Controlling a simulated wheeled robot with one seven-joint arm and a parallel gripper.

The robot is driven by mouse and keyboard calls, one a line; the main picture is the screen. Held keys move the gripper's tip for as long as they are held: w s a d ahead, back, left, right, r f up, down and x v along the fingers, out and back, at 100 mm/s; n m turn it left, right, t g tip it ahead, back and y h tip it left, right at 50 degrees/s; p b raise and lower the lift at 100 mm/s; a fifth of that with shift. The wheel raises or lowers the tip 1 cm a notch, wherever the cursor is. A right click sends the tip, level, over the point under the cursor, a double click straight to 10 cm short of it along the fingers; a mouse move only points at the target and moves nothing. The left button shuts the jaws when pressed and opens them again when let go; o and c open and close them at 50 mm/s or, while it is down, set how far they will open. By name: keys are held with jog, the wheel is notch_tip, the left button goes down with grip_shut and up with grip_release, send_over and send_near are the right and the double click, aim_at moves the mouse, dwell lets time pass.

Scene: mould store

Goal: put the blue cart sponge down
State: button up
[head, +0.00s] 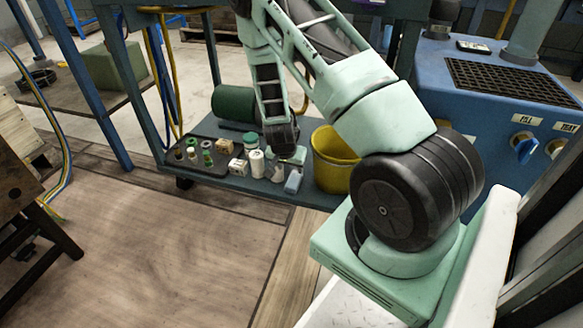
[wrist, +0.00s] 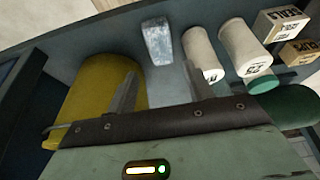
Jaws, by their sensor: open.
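The blue cart sponge (head: 293,182) is a small pale blue block near the front edge of the low cart (head: 325,202), between the bucket and the white containers. In the wrist view the sponge (wrist: 157,42) rests on the cart shelf just past my fingertips, in line with the gap between them. My gripper (wrist: 160,75) is open, with one grey finger on each side and nothing held between them. In the head view my gripper (head: 287,152) hangs low over the cart, just behind the sponge and partly hidden by my wrist.
A yellow bucket (head: 335,165) stands right of the sponge. Two white containers (wrist: 200,52) (wrist: 243,46) stand close by. Small boxes and a black tray (head: 215,168) with bottles lie farther left. A green roll (head: 233,103) lies behind. The blue bench (head: 480,50) is at right.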

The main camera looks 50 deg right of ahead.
jog(key=a+r+n+y, duration=0.35)
jog(key=a+r, duration=0.45)
jog(key=a, duration=0.6)
jog(key=a+r+n+y, duration=0.2)
jog(key=a+r+n, duration=0.45)
jog(key=a, duration=0.65)
jog(key=s+a+r+n, duration=0.3)
jog(key=s+a+r, duration=0.4)
jog(key=a+r, duration=0.15)
jog(key=s+a+r+n+g, duration=0.1)
jog(key=s+a+r+n, duration=0.1)
jog(key=s, duration=0.5)
jog(key=s+a+r+n, duration=0.2)
jog(key=s+r+n, duration=0.2)
jog(key=s+n, duration=0.2)
jog(key=shift+s+a+g+h, duration=0.2)
jog(key=shift+s+g+h, duration=0.2)
jog(key=shift+s, duration=0.2)
jog(key=shift+r, duration=0.1)
